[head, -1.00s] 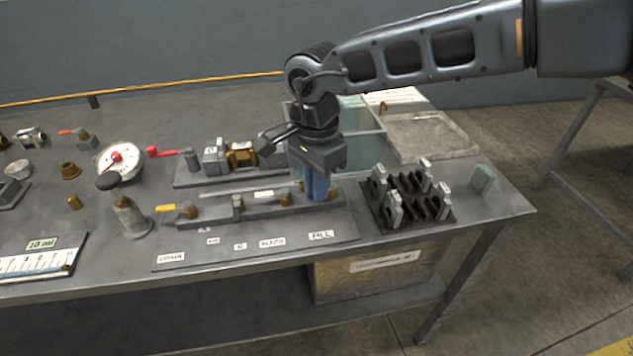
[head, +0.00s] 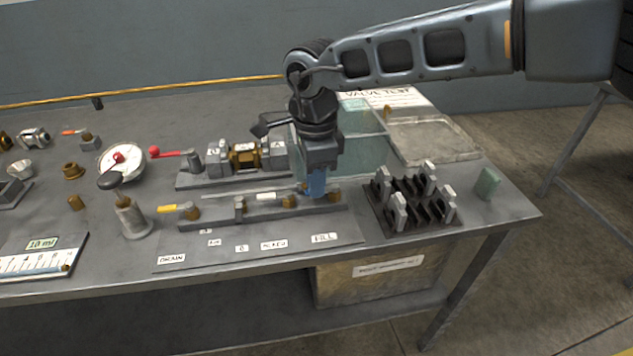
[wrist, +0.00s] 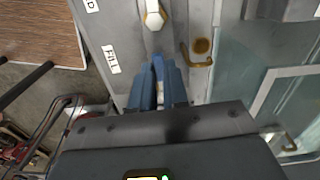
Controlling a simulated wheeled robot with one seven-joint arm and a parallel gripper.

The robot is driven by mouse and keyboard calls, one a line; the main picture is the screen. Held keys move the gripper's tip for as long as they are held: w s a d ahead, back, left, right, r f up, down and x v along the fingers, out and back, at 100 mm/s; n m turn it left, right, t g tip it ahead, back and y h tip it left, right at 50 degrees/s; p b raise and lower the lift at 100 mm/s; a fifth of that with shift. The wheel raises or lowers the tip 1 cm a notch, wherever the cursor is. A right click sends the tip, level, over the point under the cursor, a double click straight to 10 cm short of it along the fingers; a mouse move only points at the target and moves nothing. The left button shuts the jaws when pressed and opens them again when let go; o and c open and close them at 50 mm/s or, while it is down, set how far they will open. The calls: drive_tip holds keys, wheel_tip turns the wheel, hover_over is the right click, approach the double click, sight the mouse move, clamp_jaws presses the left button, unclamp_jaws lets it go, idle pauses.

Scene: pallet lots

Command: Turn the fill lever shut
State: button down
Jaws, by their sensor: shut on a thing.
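The fill valve (head: 334,196) is a brass body at the right end of the pipe manifold, behind the FILL label (head: 324,238). The label also shows in the wrist view (wrist: 111,59). My gripper (head: 316,188) points down just left of this valve, its blue fingers low over the manifold. In the wrist view my gripper (wrist: 163,95) is shut on the fill lever, a strip of brighter blue (wrist: 158,66) showing between the fingers. Most of the lever is hidden, so I cannot tell its exact angle.
The bleed valve's white lever (head: 270,196) lies close to the left of my gripper. A yellow drain lever (head: 170,208) is at the far left of the manifold. A black rack (head: 410,205) stands close on the right. A clear tank (head: 358,155) stands behind.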

drive_tip(key=shift+w+m, duration=0.2)
drive_tip(key=shift+m, duration=0.2)
drive_tip(key=c, duration=1.1)
unclamp_jaws()
drive_tip(key=shift+s, duration=0.1)
drive_tip(key=n, duration=0.2)
drive_tip(key=s+n, duration=0.1)
drive_tip(key=n, duration=0.1)
drive_tip(key=d+n+p, duration=0.1)
drive_tip(key=shift+s+n, duration=0.3)
drive_tip(key=shift+n, duration=0.1)
wheel_tip(320, 180, up, 7)
drive_tip(key=b, duration=0.1)
drive_tip(key=s+a+f+g+y, duration=0.4)
drive_tip(key=s+a, duration=0.8)
drive_tip(key=s, duration=0.2)
drive_tip(key=shift+s+a+r+m+g+y+p, duration=0.15)
drive_tip(key=shift+s+a+r+m+g+y, duration=0.4)
drive_tip(key=shift+s+a, duration=1.2)
drive_tip(key=shift+s+a+r+m+g+y+p, duration=0.15)
drive_tip(key=shift+s+a+r+g+y, duration=0.75)
drive_tip(key=shift+s, duration=1.5)
drive_tip(key=shift+s+a+r+m+g+y+p, duration=0.3)
drive_tip(key=shift+s+a+g+y, duration=0.65)
drive_tip(key=shift+s+a, duration=0.9)
